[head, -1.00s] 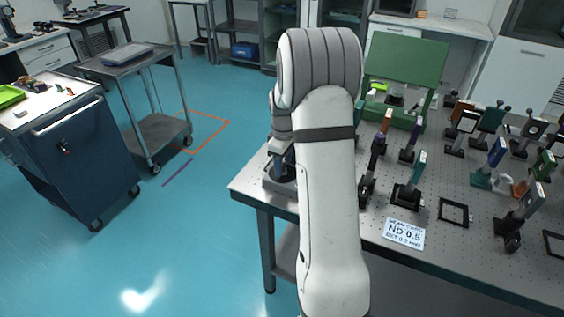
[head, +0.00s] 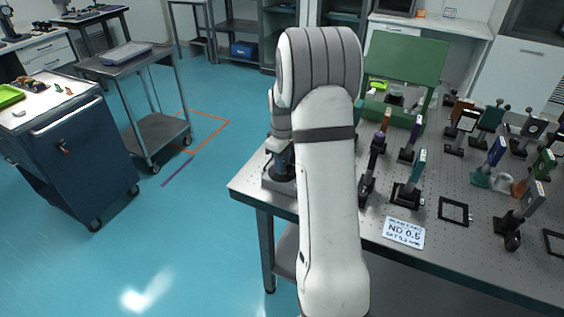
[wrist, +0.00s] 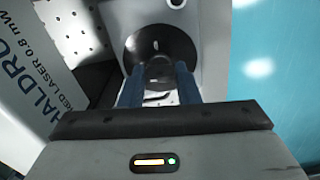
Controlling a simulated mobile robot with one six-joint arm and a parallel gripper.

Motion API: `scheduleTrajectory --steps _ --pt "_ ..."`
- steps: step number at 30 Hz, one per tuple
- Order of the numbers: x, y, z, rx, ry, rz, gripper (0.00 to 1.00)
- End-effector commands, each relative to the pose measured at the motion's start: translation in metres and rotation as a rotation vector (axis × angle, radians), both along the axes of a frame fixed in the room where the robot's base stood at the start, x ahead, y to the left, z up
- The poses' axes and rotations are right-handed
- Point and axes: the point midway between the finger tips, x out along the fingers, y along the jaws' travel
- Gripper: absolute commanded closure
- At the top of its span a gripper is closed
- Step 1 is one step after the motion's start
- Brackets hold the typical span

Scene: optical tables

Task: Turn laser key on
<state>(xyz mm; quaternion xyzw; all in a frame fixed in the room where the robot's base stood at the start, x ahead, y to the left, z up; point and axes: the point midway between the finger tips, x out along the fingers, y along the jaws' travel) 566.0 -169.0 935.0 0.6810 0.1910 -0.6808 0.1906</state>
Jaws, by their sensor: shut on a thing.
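The laser key (wrist: 158,70) is a dark grip standing out from a round black key switch (wrist: 178,47) on a pale grey panel (wrist: 212,50) in the wrist view. My gripper (wrist: 157,82) has its two blue fingers closed on the key, one on each side. The fingers and the gripper body hide the lower part of the switch. Which way the key is turned is hard to tell. In the head view my gripper (head: 283,160) is at the near left corner of the optical table, partly hidden by my arm.
A white surface with laser lettering (wrist: 40,85) lies left of the switch in the wrist view. The perforated optical table (head: 340,225) carries several optic mounts and a green open case (head: 405,60). A sign card (head: 403,232) is at the front edge.

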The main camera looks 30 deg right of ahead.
Motion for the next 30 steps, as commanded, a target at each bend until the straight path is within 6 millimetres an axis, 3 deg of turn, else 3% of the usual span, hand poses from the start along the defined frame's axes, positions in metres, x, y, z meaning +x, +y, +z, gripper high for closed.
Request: scheduleTrajectory --steps 30 --pt "-0.0004 0.0007 -0.0007 -0.001 0.002 -0.931 0.94"
